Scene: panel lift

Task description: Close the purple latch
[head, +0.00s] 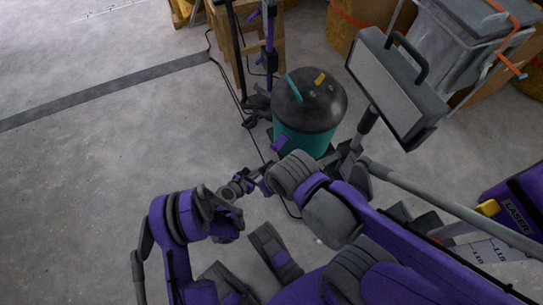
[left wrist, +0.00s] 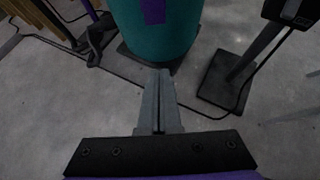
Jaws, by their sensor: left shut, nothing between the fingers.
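A teal canister (head: 303,132) with a dark domed lid (head: 310,98) stands on the floor beyond my arms. It carries a teal piece and a yellow piece on the lid. In the left wrist view a purple strip (left wrist: 153,10) runs down the teal side and is cut off by the top edge. It may be the purple latch, but its position is unclear. My left gripper (left wrist: 161,80) is shut and empty, its tips in front of the canister's lower part; contact is not clear. In the head view it (head: 262,176) is small, near the canister's base. I cannot make out my right gripper.
A lamp-like panel with a handle (head: 398,90) stands right of the canister; its dark base plate (left wrist: 223,85) is on the floor. A wooden stand (head: 233,40) and dark cables are behind left. Boxes fill the back right. The floor at left is clear.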

